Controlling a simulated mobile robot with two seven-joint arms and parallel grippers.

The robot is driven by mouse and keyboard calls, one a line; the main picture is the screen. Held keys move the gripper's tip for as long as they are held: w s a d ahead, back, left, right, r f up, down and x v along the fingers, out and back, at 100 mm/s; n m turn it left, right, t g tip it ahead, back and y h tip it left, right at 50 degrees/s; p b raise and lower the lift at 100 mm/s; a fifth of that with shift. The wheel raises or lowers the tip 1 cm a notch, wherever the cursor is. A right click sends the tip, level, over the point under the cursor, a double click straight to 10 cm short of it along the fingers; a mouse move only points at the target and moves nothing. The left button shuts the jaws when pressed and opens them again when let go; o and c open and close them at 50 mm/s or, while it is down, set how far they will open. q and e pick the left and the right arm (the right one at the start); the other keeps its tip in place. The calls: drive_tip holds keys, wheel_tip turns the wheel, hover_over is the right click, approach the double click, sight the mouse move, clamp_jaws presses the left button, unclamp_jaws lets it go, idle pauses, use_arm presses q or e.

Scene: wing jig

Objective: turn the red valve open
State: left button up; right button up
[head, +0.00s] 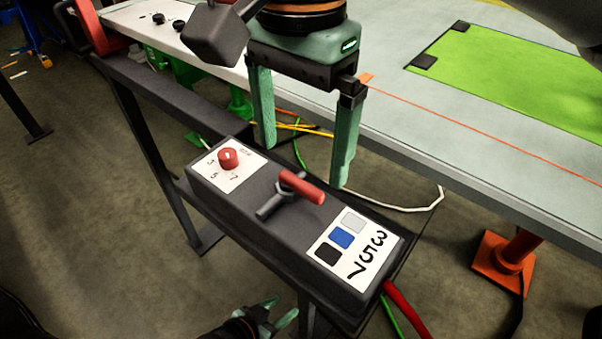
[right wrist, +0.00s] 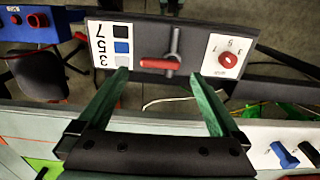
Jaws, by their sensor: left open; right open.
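The red valve handle (head: 302,188) is a red bar on a grey stem on top of a dark box (head: 262,196). In the right wrist view the red handle (right wrist: 158,64) lies across the picture, just ahead of and between my fingertips. My right gripper (head: 305,163) is open and empty, pointing down at the far side of the box. It also shows in the right wrist view (right wrist: 160,78), its fingers apart and not closed on the handle. My left gripper (head: 281,311) is open and empty, low at the near side of the box; its arm is mostly cut off.
A red dial knob (head: 228,157) sits on a numbered white plate beside the handle. A panel (head: 350,252) with grey, blue and black squares is on its other side. A long table (head: 470,150) with a green mat (head: 520,75) stands behind. Cables lie on the floor.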

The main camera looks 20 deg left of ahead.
sight(300, 182)
drive_tip(key=shift+f, duration=2.15)
drive_tip(key=shift+c, duration=0.2)
drive_tip(key=c, duration=1.2)
